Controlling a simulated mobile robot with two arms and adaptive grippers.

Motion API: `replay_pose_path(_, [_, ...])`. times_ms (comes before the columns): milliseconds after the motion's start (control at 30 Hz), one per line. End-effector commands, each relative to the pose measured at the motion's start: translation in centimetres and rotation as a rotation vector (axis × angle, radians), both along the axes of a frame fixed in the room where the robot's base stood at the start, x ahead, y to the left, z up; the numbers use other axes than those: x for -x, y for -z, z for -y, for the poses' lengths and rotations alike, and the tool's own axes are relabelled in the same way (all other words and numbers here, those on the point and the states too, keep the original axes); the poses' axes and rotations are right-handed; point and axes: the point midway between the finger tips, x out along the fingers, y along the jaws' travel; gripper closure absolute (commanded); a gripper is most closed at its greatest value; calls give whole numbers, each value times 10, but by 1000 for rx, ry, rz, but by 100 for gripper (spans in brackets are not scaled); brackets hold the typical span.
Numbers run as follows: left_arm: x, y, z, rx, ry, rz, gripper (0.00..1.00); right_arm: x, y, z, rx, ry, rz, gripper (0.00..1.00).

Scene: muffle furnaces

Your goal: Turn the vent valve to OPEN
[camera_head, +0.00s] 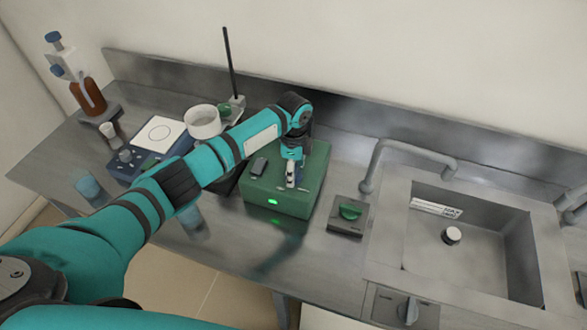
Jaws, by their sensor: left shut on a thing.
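A green box (277,203) with a lit green lamp (272,201) on its front stands on the steel counter. My left arm reaches over the counter from the left, and my left gripper (292,182) points down onto the top of this box. It is shut on a small handle there, mostly hidden by the fingers. A thin pale bar (307,190) shows beside the fingertips. No OPEN marking is readable, and I cannot tell for certain that this handle is the vent valve. My right gripper is not in view.
A green knob on a dark plate (347,229) sits right of the box. A sink (410,240) with a faucet (415,146) lies further right. A grey knob (408,310) is on the front. A blue device (124,158), white dish (203,122) and brown bottle (88,96) stand left.

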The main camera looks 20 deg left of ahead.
Motion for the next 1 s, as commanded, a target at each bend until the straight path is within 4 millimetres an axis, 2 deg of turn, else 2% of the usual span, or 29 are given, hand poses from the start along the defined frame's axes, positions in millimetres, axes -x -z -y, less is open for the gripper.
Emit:
replay_pose_path(333, [-1, -1, 1, 2, 120, 2, 69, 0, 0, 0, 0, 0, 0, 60])
replay_pose_path(833, [-1, -1, 1, 2, 138, 3, 69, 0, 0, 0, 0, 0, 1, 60])
replay_pose_path(867, [-1, -1, 1, 2, 138, 3, 34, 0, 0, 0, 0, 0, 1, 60])
replay_pose_path(1000, [-1, -1, 1, 1, 137, 3, 16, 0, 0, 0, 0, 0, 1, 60])
